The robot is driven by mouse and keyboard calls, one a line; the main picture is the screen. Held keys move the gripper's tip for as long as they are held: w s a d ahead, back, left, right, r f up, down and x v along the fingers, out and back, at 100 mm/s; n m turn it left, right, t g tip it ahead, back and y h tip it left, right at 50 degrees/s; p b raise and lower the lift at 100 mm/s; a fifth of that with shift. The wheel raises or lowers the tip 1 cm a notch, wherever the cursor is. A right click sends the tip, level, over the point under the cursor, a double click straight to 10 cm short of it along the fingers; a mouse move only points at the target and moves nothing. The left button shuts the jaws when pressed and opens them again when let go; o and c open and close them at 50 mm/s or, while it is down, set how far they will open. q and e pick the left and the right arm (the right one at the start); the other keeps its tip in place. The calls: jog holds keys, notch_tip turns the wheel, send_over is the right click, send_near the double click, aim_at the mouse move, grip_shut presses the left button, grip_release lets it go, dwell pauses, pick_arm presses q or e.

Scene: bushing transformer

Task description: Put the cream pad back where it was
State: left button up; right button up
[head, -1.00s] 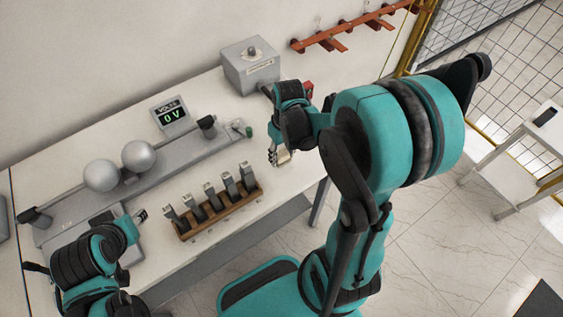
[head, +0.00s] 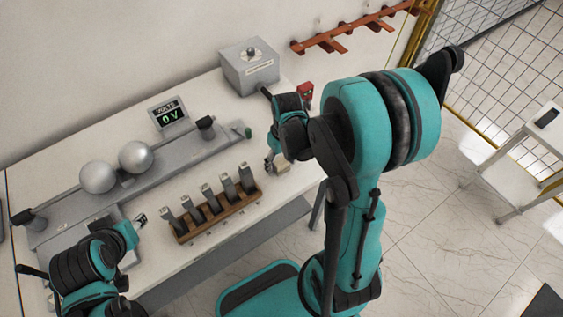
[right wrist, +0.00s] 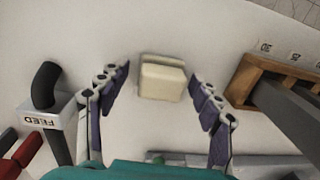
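The cream pad (right wrist: 162,78) is a small pale block on the white table top in the right wrist view. My right gripper (right wrist: 160,75) is open, with one finger on each side of the pad and a visible gap to each. In the head view the pad (head: 284,168) shows beside the right gripper (head: 271,164), near the table's front edge and right of the wooden rack. My left gripper (head: 142,219) hangs over the left part of the table, away from the pad; its fingers are too small to judge.
The wooden rack (head: 181,238) with several grey blocks stands left of the pad. A grey rail with two metal spheres (head: 136,156), a volt display reading 0 V (head: 169,116) and a grey box (head: 249,68) are behind.

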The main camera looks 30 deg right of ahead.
aim_at(284, 160)
jog(key=shift+r+p, duration=0.3)
notch_tip(284, 160, up, 12)
jog(key=f+p, duration=0.1)
jog(key=p, duration=0.3)
jog(key=s+a+r+m+t, duration=0.1)
jog(key=s+a+r+t, duration=0.4)
jog(key=a+r+t, duration=0.2)
jog(key=shift+r+h, duration=0.4)
jog(key=shift+r, duration=0.05)
jog(key=shift+a, duration=0.1)
jog(key=shift+s+f, duration=0.1)
